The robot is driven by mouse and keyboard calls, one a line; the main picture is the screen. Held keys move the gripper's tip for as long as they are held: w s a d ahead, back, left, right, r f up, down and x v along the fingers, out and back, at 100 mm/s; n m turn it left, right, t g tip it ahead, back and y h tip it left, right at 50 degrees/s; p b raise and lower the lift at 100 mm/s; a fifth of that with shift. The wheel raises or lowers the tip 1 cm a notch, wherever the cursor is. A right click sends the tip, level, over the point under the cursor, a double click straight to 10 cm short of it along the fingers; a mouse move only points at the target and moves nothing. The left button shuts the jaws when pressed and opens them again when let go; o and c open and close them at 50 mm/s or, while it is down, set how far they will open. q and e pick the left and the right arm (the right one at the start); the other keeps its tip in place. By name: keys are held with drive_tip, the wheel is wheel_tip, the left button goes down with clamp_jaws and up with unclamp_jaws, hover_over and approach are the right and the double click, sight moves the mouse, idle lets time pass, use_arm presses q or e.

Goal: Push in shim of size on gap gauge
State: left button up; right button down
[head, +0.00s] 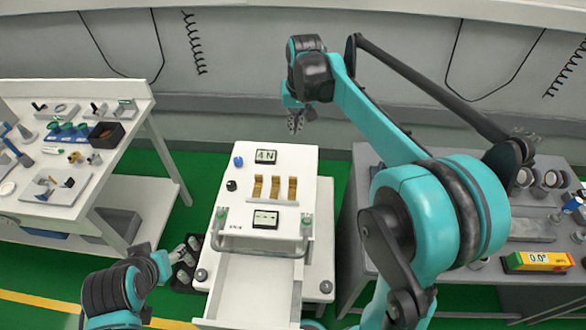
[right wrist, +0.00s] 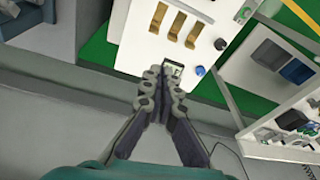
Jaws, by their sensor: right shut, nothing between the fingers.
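The white cart unit (head: 288,167) stands in the middle of the head view, with three upright brass strips (head: 274,188) in its top panel. A display reading "4 N" (head: 265,156) is behind them and a second display (head: 265,220) in front. The strips also show at the top of the right wrist view (right wrist: 178,27). My right gripper (head: 296,122) is shut and empty, pointing down beyond the unit's back edge; its fingers meet in the right wrist view (right wrist: 164,84). My left gripper (head: 188,250) is low at the left, beside the cart; its jaws are unclear.
A blue knob (head: 238,161) and a black knob (head: 231,185) sit on the unit's left side. An open drawer (head: 250,290) projects at its front. A white table (head: 75,165) with small parts is at left, a grey table (head: 366,158) at right. Green floor lies between.

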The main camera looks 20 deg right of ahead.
sight(292, 188)
drive_tip(key=w+d+f+m+g, duration=0.1)
drive_tip(key=w+d+f+g, duration=0.1)
drive_tip(key=w+f, duration=0.6)
drive_tip(key=w+f+g, duration=0.1)
drive_tip(key=f, duration=0.6)
drive_tip(key=w+d+f+g+b, duration=0.1)
drive_tip(key=f, duration=0.6)
drive_tip(key=w+f+m+g+b, duration=0.1)
drive_tip(key=f, duration=0.6)
drive_tip(key=shift+w+d+f+y, duration=0.15)
drive_tip(key=shift+w+d+y, duration=0.15)
drive_tip(key=shift+w+y, duration=0.1)
drive_tip(key=s, duration=0.1)
drive_tip(key=s+a+b, duration=0.1)
drive_tip(key=shift+s+r, duration=0.2)
drive_tip(key=shift+s, duration=0.15)
drive_tip(key=shift+s+a, duration=0.25)
drive_tip(key=shift+s, duration=0.2)
drive_tip(key=shift+s, duration=0.1)
